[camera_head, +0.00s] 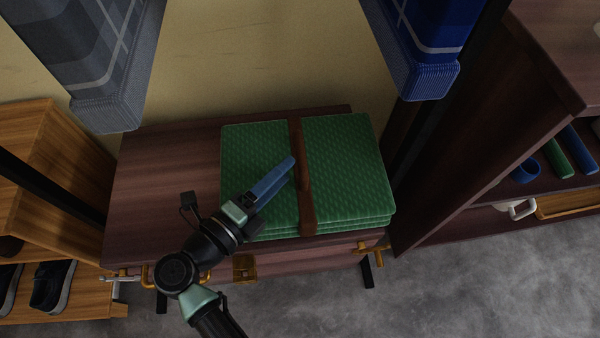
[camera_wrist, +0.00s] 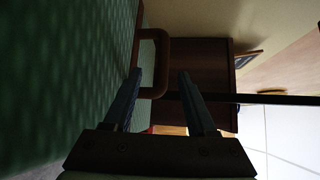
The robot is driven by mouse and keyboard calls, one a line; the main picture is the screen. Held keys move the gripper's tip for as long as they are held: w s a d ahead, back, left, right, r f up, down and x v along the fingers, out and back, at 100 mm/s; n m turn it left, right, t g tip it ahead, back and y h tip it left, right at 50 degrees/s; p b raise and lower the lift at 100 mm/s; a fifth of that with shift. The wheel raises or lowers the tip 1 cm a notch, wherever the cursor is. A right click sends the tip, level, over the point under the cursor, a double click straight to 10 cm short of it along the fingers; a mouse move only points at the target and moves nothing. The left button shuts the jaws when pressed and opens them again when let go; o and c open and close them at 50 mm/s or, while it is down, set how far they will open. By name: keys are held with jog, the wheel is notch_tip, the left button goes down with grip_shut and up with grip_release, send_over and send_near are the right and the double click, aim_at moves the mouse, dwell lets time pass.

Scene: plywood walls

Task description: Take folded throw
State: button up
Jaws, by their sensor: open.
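The folded throw (camera_head: 345,155) is a green, textured stack of several layers on a dark wooden bench. A brown strap (camera_head: 308,218) runs around its middle, with a raised brown handle (camera_head: 303,172) on top. My gripper (camera_head: 290,167) is over the left half of the throw, its fingertips close to the handle. In the wrist view, my gripper (camera_wrist: 159,76) is open, and the handle loop (camera_wrist: 160,36) stands at the fingertips, partly between them. I cannot tell whether a finger touches it. The throw's green surface (camera_wrist: 60,80) fills the left of that view.
The bench (camera_head: 160,165) has bare room left of the throw. Grey cloth (camera_head: 108,60) and blue cloth (camera_head: 425,45) hang above on both sides. A shoe rack (camera_head: 45,145) stands left and a dark shelf unit (camera_head: 480,150) right. Brass-coloured hooks (camera_head: 372,252) sit along the bench front.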

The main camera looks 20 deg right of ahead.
aim_at(300, 151)
jog(key=b+x, duration=0.1)
jog(key=x, duration=0.2)
jog(key=b+x, duration=0.2)
jog(key=x, duration=0.1)
jog(key=shift+w+d+r, duration=0.2)
jog(key=shift+d, duration=0.05)
jog(key=shift+c, duration=0.2)
grip_shut()
jog(key=shift+a, duration=0.1)
dwell(0.6)
jog(key=shift+r, duration=0.15)
